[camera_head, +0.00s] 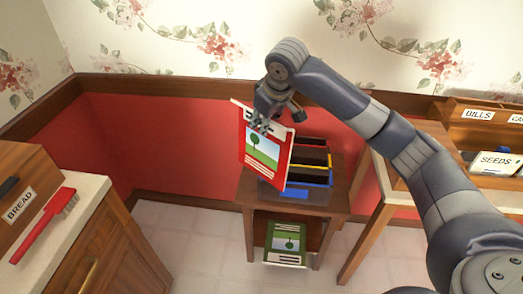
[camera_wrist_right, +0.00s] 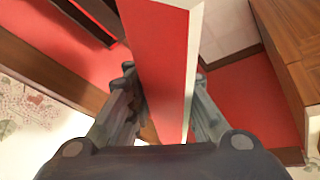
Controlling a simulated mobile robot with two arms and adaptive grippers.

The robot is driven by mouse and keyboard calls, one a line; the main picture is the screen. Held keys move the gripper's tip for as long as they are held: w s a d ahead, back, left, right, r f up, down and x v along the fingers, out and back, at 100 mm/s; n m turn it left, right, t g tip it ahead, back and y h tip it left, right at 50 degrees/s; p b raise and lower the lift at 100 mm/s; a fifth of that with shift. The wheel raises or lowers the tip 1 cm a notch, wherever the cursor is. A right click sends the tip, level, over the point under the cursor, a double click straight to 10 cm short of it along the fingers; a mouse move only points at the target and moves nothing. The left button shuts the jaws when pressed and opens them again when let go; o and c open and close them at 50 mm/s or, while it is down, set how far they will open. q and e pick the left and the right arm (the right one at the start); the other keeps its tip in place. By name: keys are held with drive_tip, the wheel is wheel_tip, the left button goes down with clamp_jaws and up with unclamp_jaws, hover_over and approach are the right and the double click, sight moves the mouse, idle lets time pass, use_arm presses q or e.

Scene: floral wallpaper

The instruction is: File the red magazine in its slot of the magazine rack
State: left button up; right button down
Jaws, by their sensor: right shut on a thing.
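My right gripper (camera_head: 268,112) is shut on the top edge of the red magazine (camera_head: 262,172), which has a picture of a green tree on its cover. The magazine hangs tilted in front of and partly over the left side of the magazine rack (camera_head: 318,193). In the right wrist view the magazine (camera_wrist_right: 160,60) runs between the two fingers (camera_wrist_right: 165,112). The rack stands on a small wooden table and has several slots edged in dark, yellow and blue. The magazine hides its left part. I cannot tell whether the magazine touches the rack. My left gripper is not in view.
A green magazine (camera_head: 285,243) lies on the small table's (camera_head: 339,200) lower shelf. A counter with a red brush (camera_head: 45,224) and a BREAD box (camera_head: 22,195) stands at left. A desk with a BILLS organiser (camera_head: 478,115) and SEEDS packet (camera_head: 497,163) is at right. Floor between is clear.

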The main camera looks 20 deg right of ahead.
drive_tip(key=w+d+n, duration=0.4)
drive_tip(key=w+d, duration=0.6)
drive_tip(key=d, duration=0.1)
drive_tip(key=w+d+f+n+t+y+b, duration=0.1)
drive_tip(key=w+d+f+n+b, duration=0.1)
drive_tip(key=d+f, duration=0.4)
drive_tip(key=d+n, duration=0.1)
drive_tip(key=d, duration=0.3)
drive_tip(key=shift+w+d+f+n+t, duration=0.3)
drive_tip(key=shift+w+f, duration=0.05)
drive_tip(key=shift+f, duration=0.05)
wheel_tip(320, 180, down, 10)
drive_tip(key=b, duration=0.1)
drive_tip(key=shift+b, duration=0.35)
idle(1.1)
drive_tip(key=shift+r, duration=0.1)
